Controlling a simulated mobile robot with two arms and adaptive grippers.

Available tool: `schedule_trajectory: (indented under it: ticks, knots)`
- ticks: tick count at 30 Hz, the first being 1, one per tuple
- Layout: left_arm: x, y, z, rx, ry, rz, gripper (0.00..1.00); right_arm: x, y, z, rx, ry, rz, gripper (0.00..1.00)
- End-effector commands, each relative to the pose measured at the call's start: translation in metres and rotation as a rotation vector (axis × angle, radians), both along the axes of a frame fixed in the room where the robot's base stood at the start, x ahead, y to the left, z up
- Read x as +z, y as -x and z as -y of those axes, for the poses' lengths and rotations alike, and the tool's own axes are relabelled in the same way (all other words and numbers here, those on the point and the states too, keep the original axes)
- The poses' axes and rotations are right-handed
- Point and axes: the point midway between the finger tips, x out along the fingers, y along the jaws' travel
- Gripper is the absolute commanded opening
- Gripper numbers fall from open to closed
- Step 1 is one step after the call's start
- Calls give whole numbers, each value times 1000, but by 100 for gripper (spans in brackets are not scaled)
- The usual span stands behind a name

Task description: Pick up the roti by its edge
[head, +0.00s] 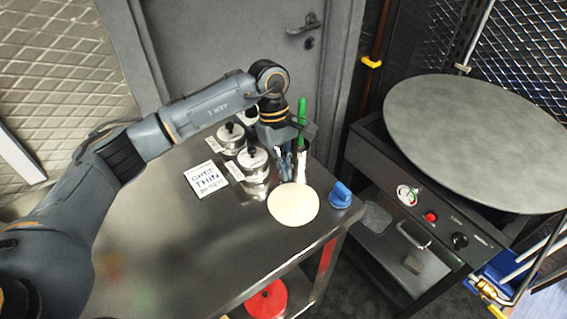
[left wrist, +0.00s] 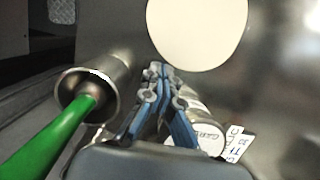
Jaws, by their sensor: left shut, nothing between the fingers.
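The roti (head: 293,205) is a pale, flat round lying on the steel table near its right front corner. In the left wrist view the roti (left wrist: 198,30) shows at the top, cut off by the frame edge. My left gripper (head: 286,172) is above the table just behind the roti, pointing down. In the left wrist view its blue fingers (left wrist: 158,70) are shut and empty, with the tips near the roti's edge. I cannot tell whether they touch it. My right gripper is not in view.
Steel pots (head: 254,160) with black knobs stand left of my gripper, near a lettered white card (head: 206,179). A metal cup (left wrist: 112,72) holds a green-handled tool (left wrist: 52,138). A blue-handled object (head: 341,195) sits right of the roti. A round griddle (head: 480,135) stands beyond a gap.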

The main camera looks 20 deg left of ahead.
Motion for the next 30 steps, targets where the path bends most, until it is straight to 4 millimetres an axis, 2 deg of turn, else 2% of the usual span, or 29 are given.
schedule_trajectory:
  ticks: [5, 12, 16, 30]
  knots:
    - [-1, 2, 3, -3, 0, 1, 0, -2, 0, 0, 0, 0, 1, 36]
    - [-3, 31, 42, -8, 2, 1, 0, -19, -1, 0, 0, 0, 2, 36]
    - [-2, 44, 57, -4, 1, 1, 0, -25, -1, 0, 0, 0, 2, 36]
    - [2, 48, 61, 0, -1, -1, 0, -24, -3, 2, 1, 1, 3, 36]
